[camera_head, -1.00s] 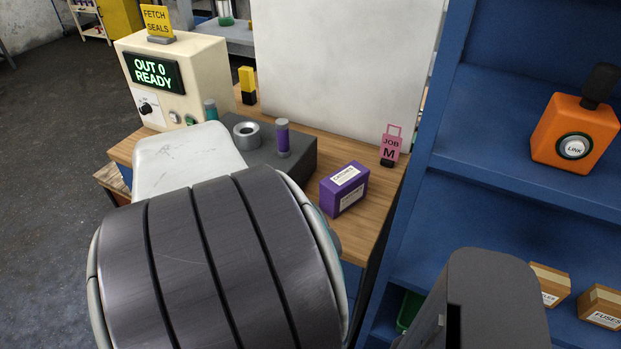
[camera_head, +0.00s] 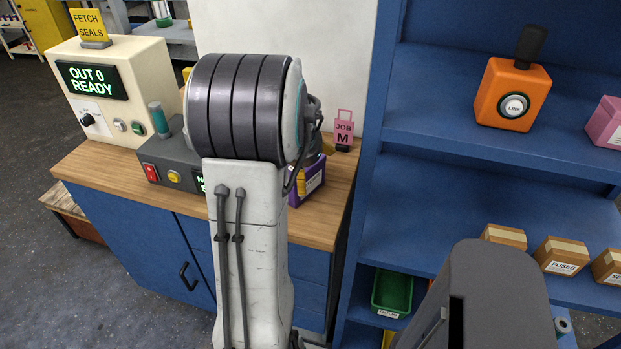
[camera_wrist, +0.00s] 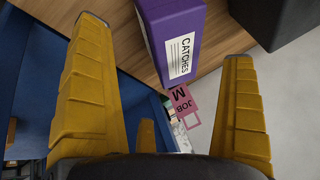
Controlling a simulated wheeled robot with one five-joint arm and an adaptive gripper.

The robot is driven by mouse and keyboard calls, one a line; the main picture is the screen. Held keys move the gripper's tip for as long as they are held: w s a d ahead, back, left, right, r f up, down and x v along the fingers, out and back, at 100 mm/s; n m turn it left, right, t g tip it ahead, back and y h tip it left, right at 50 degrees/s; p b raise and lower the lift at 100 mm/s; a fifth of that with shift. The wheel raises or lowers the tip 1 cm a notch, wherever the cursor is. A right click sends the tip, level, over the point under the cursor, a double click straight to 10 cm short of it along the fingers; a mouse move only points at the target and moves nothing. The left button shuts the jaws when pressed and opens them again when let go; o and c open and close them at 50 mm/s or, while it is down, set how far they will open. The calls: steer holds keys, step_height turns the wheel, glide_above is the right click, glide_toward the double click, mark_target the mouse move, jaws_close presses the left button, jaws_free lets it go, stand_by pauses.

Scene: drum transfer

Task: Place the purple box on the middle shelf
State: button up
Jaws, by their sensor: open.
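The purple box (camera_head: 309,181), with a white label reading CATCHES, stands on the wooden worktop (camera_head: 125,190), partly hidden behind my arm in the head view. In the wrist view the purple box (camera_wrist: 172,45) lies ahead, between the lines of my two yellow fingers. My gripper (camera_wrist: 163,75) is open and empty, its fingers apart from the box as far as I can see. The blue shelf unit (camera_head: 366,150) stands right of the worktop. Its middle shelf (camera_head: 400,225) carries several small cardboard boxes (camera_head: 562,256) toward the right; its left part is bare.
A pink JOB M tag (camera_head: 343,130) stands behind the box, near the shelf unit's side panel. A grey device (camera_head: 170,155) and a cream machine (camera_head: 135,75) are at the left. An orange LINK case (camera_head: 511,95) sits on the upper shelf. A green bin (camera_head: 392,293) is below.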

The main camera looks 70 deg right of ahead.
mark_target(306, 170)
steer(key=shift+m, duration=0.6)
steer(key=shift+d+r+p+x, duration=0.15)
steer(key=shift+p+x, duration=0.1)
steer(key=shift+x, duration=1)
steer(key=shift+d+p+x, duration=0.15)
steer(key=shift+p+x, duration=0.15)
steer(key=shift+x, duration=0.9)
steer(key=shift+d+r+p+x, duration=0.1)
steer(key=shift+p+x, duration=0.15)
steer(key=shift+x, duration=1)
steer(key=shift+w, duration=0.1)
steer(key=shift+f+b, duration=0.25)
steer(key=shift+b, duration=0.2)
steer(key=shift+a, duration=0.1)
steer(key=c, duration=1.1)
steer(key=shift+c, duration=0.2)
